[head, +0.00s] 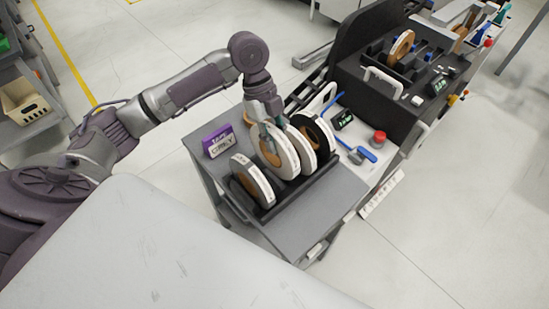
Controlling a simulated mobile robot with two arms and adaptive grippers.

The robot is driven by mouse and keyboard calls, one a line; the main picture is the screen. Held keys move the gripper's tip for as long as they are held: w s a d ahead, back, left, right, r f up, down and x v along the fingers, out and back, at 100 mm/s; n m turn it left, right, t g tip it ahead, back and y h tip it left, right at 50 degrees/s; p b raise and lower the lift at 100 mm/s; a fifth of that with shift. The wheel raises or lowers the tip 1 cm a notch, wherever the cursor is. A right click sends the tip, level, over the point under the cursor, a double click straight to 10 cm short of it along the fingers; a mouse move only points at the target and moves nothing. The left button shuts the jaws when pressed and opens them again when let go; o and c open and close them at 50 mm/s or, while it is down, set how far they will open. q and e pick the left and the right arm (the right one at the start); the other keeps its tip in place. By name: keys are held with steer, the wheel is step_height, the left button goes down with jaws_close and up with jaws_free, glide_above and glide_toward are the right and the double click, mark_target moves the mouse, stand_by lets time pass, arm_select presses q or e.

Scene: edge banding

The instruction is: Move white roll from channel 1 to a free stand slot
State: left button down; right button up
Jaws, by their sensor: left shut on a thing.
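My left gripper (270,124) reaches down over the roll stand and is shut on the upper edge of a white roll (286,153). This roll is upright, in line with the other rolls in the dark stand (297,197). I cannot tell whether it rests in a slot or hangs just above one. Another white roll (254,181) stands nearer, at the left. A further white roll (304,151) and a black roll (323,132) stand behind the held one. My right gripper is not in view.
The stand is on a grey cart (323,216) with a purple-and-white box (218,141). The dark edge-banding machine (387,82) behind holds a roll with a brown core (401,46). A red button (379,137) and blue-handled tool (366,153) lie right of the stand.

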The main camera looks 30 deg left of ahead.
mark_target(278, 162)
arm_select(q)
step_height(278, 162, down, 6)
steer(key=shift+p, duration=0.45)
steer(key=shift+f, duration=0.2)
steer(key=shift+f, duration=0.2)
steer(key=c, duration=1)
jaws_free()
steer(key=shift+o, duration=0.2)
steer(key=shift+r, duration=0.3)
steer(key=b+v, duration=0.1)
steer(key=v, duration=1)
steer(key=shift+w+a+r+b, duration=0.1)
steer(key=shift+r+b, duration=0.3)
